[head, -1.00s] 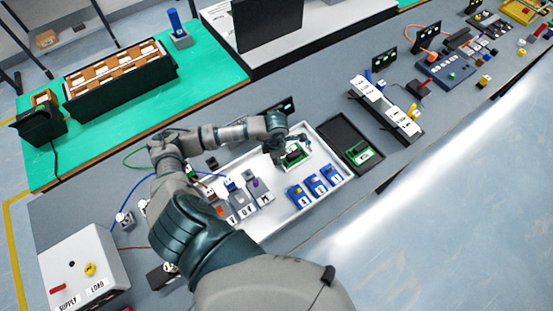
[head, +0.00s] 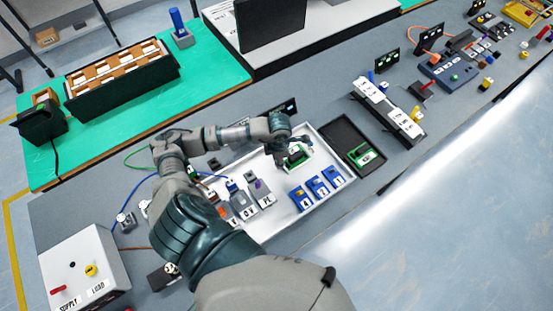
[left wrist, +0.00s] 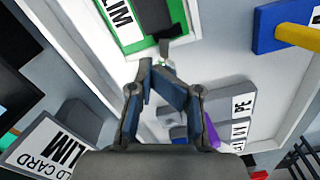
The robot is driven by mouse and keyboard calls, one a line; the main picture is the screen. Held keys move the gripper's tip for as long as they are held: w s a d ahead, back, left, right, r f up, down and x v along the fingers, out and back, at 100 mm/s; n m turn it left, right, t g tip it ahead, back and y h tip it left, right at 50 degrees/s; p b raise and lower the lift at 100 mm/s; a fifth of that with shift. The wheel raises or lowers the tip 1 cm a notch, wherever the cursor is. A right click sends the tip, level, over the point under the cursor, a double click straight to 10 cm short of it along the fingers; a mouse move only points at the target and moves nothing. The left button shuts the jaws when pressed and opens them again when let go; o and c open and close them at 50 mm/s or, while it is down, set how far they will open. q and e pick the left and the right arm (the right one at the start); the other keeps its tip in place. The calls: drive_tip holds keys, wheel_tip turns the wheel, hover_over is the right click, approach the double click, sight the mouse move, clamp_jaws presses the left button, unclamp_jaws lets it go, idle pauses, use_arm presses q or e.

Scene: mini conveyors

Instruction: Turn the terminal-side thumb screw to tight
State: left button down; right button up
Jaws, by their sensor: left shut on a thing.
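The green module (head: 300,158) with a white "LIM" label sits in the white tray (head: 262,228). It also shows close up in the left wrist view (left wrist: 145,38). My left gripper (left wrist: 163,68) is at the module's near edge. Its fingertips are closed together on a small pale part, apparently the thumb screw (left wrist: 167,64), beside a black tab. The fingers hide most of that part, so its turn position cannot be read. In the head view my left gripper (head: 292,147) is over the module and partly covers it. My right gripper is not in view.
Blue numbered blocks (head: 317,187) and grey labelled blocks (head: 262,193) stand in the tray near the gripper. A black case (head: 344,135) with a green board lies to the right. A supply box (head: 82,268) stands at lower left.

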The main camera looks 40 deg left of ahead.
use_arm(q)
drive_tip(key=shift+s+d+f, duration=0.15)
drive_tip(key=shift+d, duration=0.25)
drive_tip(key=c, duration=0.9)
unclamp_jaws()
drive_tip(key=shift+d, duration=0.15)
drive_tip(key=shift+c, duration=0.2)
drive_tip(key=shift+r, duration=0.55)
wheel_tip(320, 180, up, 11)
drive_tip(key=shift+d+r, duration=0.15)
drive_tip(key=shift+d, duration=0.1)
drive_tip(key=shift+a, duration=0.1)
